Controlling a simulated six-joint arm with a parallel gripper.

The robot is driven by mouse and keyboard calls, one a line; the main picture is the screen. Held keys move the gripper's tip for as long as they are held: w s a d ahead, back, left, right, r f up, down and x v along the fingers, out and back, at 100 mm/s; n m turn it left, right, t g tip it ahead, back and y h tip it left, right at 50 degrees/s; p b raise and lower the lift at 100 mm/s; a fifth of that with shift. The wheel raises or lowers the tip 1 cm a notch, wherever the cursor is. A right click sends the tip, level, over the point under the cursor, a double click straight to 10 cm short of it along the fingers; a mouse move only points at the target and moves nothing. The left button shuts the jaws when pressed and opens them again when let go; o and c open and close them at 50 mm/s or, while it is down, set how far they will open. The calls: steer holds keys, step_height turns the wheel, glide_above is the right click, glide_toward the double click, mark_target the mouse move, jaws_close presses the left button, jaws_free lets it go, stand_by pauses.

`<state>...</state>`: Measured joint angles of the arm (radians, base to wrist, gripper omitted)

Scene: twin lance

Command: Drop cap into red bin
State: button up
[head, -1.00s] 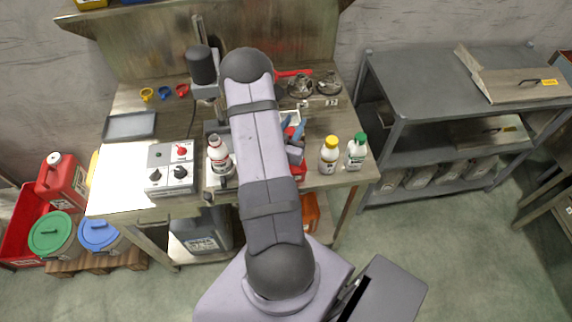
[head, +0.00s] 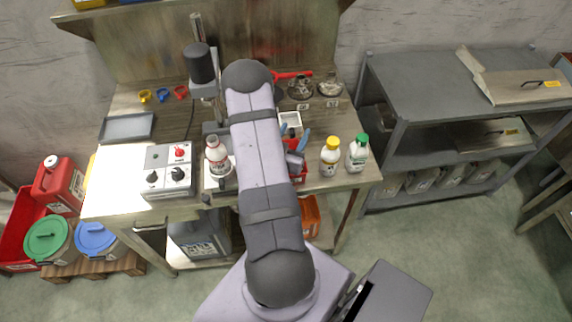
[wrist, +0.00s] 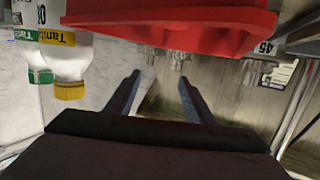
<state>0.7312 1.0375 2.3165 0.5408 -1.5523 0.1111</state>
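My gripper (head: 294,136) is over the red bin (head: 299,174) on the workbench, partly hidden by my arm in the head view. In the wrist view my gripper (wrist: 158,85) has its two fingers apart, with nothing seen between them. The red bin (wrist: 180,22) fills the top of that upside-down view, close to the fingertips. A white bottle with a red label (head: 217,160) stands left of my arm; I cannot tell whether its top is capped. No loose cap is clearly visible, and the inside of the bin is mostly hidden.
A yellow-capped bottle (head: 330,157) and a green-capped bottle (head: 357,153) stand close to the right of the bin. A control box (head: 168,172) is at left, a stand (head: 200,65) behind. A small white tray (head: 291,120) lies behind the bin.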

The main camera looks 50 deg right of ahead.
steer(key=b+v, duration=0.2)
steer(key=v, duration=0.5)
steer(key=shift+a, duration=0.2)
steer(key=shift+r, duration=0.1)
stand_by(0.5)
